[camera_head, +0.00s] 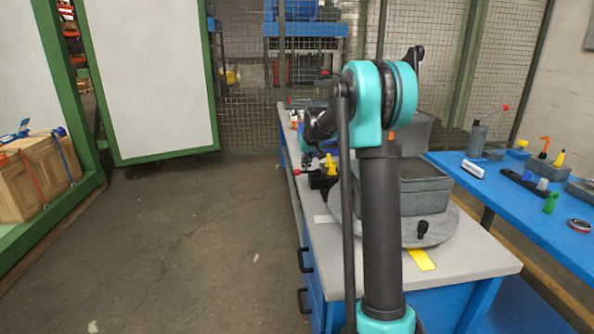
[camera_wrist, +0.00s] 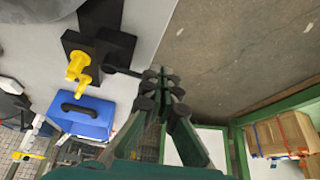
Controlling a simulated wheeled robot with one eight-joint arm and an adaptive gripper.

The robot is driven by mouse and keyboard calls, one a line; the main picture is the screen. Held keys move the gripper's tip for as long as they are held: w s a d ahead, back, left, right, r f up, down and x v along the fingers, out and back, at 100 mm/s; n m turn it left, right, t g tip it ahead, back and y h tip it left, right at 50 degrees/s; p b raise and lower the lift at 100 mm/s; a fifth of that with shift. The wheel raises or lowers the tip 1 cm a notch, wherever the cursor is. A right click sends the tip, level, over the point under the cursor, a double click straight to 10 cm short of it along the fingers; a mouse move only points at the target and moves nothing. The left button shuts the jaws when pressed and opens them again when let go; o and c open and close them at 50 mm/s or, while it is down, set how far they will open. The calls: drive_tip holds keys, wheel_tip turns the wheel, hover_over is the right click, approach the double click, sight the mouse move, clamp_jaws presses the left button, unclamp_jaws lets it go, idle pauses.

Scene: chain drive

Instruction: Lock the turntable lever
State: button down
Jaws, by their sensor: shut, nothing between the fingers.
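The turntable (camera_head: 452,229) is a round grey disc on the bench, carrying a grey open box (camera_head: 425,195); its edge shows at the top left of the wrist view (camera_wrist: 28,8). Beside it is a black block (camera_wrist: 112,48) with a yellow clamp (camera_wrist: 77,68). A dark lever (camera_wrist: 122,70) sticks out from the block towards my gripper (camera_wrist: 160,78). In the head view a red knob (camera_head: 297,172) shows by the block (camera_head: 322,182). My gripper is shut and empty at the lever's end; the fingers cover that end, so contact cannot be told.
The grey-topped bench (camera_head: 478,262) has blue drawers with black handles. A blue toolbox (camera_wrist: 88,117) stands near the block. A blue side table (camera_head: 555,222) with tools is at the right. The floor (camera_head: 210,250) left of the bench is clear.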

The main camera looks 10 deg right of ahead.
sight(299, 173)
drive_tip(key=shift+w, duration=0.25)
drive_tip(key=x, duration=0.9)
drive_tip(key=shift+w+f, duration=0.15)
drive_tip(key=w, duration=0.3)
drive_tip(key=shift+a, duration=0.25)
drive_tip(key=shift+w+a, duration=0.1)
drive_tip(key=shift+w, duration=0.45)
drive_tip(key=shift+a, duration=0.1)
